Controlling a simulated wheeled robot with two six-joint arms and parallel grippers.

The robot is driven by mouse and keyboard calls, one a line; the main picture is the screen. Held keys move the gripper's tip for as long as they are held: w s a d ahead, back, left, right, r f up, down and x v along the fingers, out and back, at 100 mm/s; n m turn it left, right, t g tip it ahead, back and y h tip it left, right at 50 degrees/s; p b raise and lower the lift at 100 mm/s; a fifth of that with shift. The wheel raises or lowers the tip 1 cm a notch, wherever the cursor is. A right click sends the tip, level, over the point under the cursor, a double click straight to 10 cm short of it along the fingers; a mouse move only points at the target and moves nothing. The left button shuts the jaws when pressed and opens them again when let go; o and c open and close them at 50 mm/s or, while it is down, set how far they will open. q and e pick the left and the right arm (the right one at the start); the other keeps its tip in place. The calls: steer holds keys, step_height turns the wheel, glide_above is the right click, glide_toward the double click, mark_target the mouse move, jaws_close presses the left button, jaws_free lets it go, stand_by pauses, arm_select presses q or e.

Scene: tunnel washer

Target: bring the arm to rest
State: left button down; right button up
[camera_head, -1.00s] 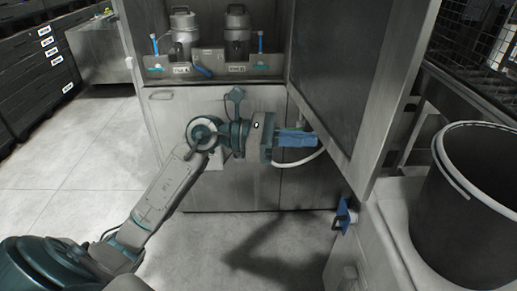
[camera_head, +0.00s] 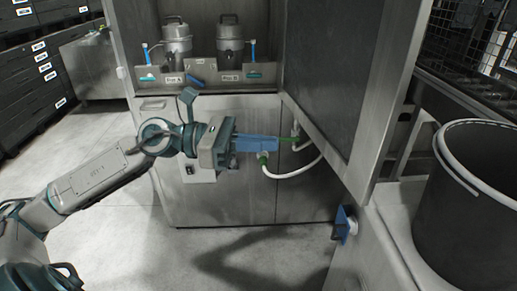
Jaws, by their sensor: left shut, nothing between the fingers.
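My left gripper (camera_head: 272,145) is in front of the grey cabinet, to the left of its open door. Its blue fingers are shut with nothing held, and they point to the right. My left arm (camera_head: 100,178) stretches in from the left edge. A white hose (camera_head: 292,173) with green ends curves just below and beyond the fingertips; I cannot tell whether the fingers touch it. My right gripper is not in view.
The open cabinet door (camera_head: 335,75) hangs close to the right of the gripper. Two metal canisters (camera_head: 177,42) (camera_head: 230,42) stand on the cabinet shelf. A dark bucket (camera_head: 470,205) stands on a pale bench at the right.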

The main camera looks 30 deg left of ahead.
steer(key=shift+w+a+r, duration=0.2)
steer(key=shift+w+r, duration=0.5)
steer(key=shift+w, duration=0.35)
